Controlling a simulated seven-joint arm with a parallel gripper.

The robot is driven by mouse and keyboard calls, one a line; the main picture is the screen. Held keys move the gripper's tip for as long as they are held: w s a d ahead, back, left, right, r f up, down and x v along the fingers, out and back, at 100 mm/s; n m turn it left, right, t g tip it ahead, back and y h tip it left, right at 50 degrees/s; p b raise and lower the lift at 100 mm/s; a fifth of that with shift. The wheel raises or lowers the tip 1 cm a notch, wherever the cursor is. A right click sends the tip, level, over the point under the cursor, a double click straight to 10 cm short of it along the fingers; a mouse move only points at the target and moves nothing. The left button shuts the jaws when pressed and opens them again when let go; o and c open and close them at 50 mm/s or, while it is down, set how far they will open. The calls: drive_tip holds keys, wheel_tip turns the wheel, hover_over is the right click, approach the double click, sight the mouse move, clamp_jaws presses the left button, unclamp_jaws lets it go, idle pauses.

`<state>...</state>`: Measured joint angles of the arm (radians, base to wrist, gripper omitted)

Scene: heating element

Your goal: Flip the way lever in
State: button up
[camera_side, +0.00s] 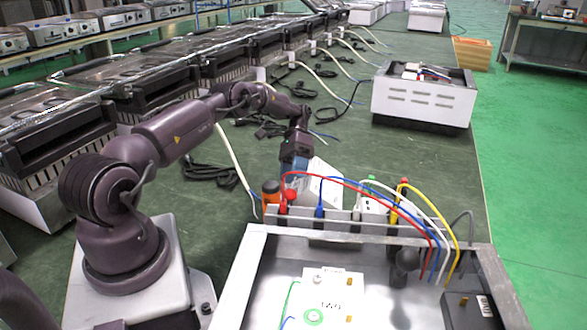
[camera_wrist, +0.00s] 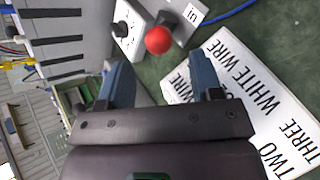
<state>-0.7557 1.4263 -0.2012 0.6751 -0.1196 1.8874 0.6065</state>
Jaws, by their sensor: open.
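The way lever's red ball knob (camera_wrist: 159,40) shows in the wrist view, on a dark stem on a grey block. A white label reading "in" (camera_wrist: 193,13) sits at the upper right of the knob. My gripper (camera_wrist: 161,68) is open, with one blue finger on each side below the knob in the picture. The knob appears just beyond the fingertips, in the gap between them, and nothing is held. In the side view my gripper (camera_side: 295,182) points down at the rear edge of the metal case, close to the red knob (camera_side: 291,196). Contact cannot be told.
A white switch plate with a black knob (camera_wrist: 122,29) is beside the lever. Printed cards (camera_wrist: 258,95) lie on the green surface at right. Red, blue, white and yellow wires (camera_side: 430,215) arch over the metal case (camera_side: 250,260). A vented unit (camera_side: 420,98) stands farther back.

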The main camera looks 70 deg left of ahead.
drive_tip(key=shift+w+a+r, duration=0.2)
drive_tip(key=shift+a+r, duration=0.25)
drive_tip(key=shift+w+d+r, duration=0.1)
drive_tip(key=shift+w+r, duration=0.05)
drive_tip(key=shift+r, duration=0.15)
drive_tip(key=w+d+r+t+y, duration=0.1)
drive_tip(key=d+r+y, duration=0.2)
drive_tip(key=d+r, duration=0.6)
drive_tip(key=d+r+t+y, duration=0.2)
drive_tip(key=d+r+y, duration=0.25)
drive_tip(key=r, duration=0.85)
drive_tip(key=s+d+r+t+y, duration=0.1)
drive_tip(key=s+d+r+t, duration=0.2)
drive_tip(key=s+d+r, duration=0.4)
drive_tip(key=s+d+f+t, duration=0.1)
drive_tip(key=s+d+t, duration=0.1)
drive_tip(key=s, duration=0.4)
drive_tip(key=s+d+f+t, duration=0.2)
drive_tip(key=s+d, duration=0.1)
drive_tip(key=s, duration=0.3)
drive_tip(key=shift+s+m+t, duration=0.3)
